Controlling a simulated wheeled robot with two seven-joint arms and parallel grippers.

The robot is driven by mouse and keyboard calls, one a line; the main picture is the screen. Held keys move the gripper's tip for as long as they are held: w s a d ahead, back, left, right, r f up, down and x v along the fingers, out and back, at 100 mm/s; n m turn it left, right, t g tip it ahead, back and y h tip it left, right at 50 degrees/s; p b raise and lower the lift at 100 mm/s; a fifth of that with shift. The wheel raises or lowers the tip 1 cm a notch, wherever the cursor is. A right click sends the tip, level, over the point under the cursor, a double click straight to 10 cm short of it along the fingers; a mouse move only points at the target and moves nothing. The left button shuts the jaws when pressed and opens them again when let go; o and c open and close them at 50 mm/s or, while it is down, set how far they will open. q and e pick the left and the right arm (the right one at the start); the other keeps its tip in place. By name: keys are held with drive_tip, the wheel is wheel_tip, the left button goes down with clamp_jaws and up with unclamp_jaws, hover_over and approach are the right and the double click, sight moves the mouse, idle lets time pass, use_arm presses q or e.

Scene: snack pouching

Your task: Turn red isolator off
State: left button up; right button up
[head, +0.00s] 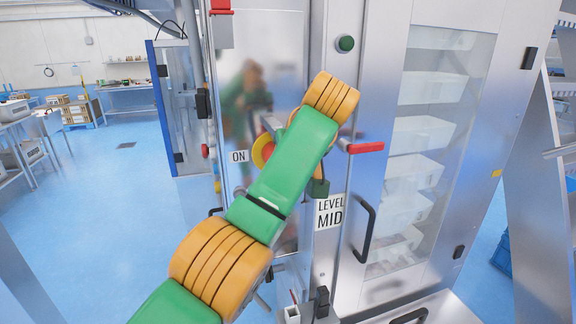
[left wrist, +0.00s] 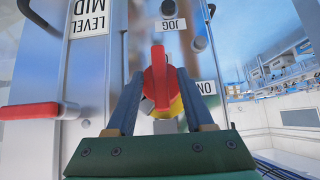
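The red isolator (head: 261,152) with its yellow backing is on the steel cabinet front, beside the "ON" label (head: 238,156). My left arm hides its right part in the head view. In the left wrist view, which is upside down, the isolator's red handle (left wrist: 159,75) stands upright in the picture on the yellow disc (left wrist: 177,106). My left gripper (left wrist: 160,90) is open, with one finger on each side of the handle and visible gaps. Whether either finger touches it is unclear. My right gripper is in neither view.
A red lever handle (head: 365,147) sticks out from the cabinet right of the isolator, also at left in the left wrist view (left wrist: 30,111). A green button (head: 346,43) is above, a "LEVEL MID" label (head: 329,212) below. A glass door with trays (head: 421,135) is at right.

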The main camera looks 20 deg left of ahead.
use_arm(q)
drive_tip(key=shift+r, duration=0.1)
drive_tip(key=v, duration=0.7)
